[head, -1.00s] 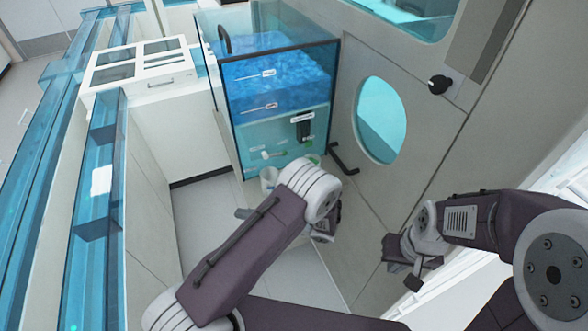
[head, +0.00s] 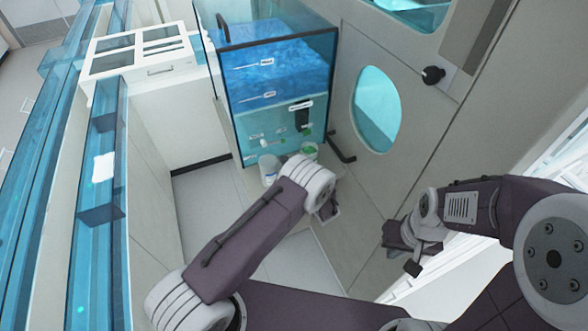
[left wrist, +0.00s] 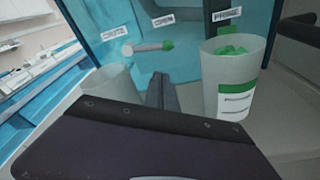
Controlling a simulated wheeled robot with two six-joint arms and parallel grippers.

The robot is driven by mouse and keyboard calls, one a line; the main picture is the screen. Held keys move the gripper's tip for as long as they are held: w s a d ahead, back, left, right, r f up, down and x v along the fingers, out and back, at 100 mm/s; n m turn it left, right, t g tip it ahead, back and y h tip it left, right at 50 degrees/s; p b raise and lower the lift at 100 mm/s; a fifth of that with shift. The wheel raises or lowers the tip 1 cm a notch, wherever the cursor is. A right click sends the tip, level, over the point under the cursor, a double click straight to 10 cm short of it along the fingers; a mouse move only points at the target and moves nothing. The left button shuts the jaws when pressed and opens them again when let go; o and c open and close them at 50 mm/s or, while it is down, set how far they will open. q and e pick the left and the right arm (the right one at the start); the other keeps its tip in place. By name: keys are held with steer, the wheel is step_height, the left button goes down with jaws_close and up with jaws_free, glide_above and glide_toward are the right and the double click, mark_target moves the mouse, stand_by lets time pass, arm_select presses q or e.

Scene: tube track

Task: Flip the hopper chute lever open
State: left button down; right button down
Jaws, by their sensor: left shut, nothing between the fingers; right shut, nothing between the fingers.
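The hopper (head: 275,88) is a clear blue tank of blue pellets, with labels and small controls on its lower front. In the left wrist view the chute lever (left wrist: 150,47) is a pale bar with a green tip. It lies nearly level, its green tip to the right below the OPEN label (left wrist: 163,19); the CHUTE label (left wrist: 115,32) is at its left end. My left gripper (left wrist: 158,82) is shut and empty, its dark fingers just below the lever in the picture; contact cannot be told. My right gripper (head: 412,267) is shut and empty, away at the right.
A cup of green pieces (left wrist: 232,85) stands right of my left fingers, and a pale empty-looking cup (left wrist: 105,85) stands left. The PRIME label (left wrist: 227,14) is above the right cup. A wall with a round window (head: 377,110) stands right of the hopper.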

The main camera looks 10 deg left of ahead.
mark_target(273, 141)
arm_select(q)
steer(key=shift+w+a+r+p, duration=0.2)
steer(key=shift+w+r, duration=0.35)
steer(key=shift+w, duration=0.25)
steer(key=shift+w+a+r+p, duration=0.2)
steer(key=shift+w+r, duration=0.3)
steer(key=shift+w, duration=0.25)
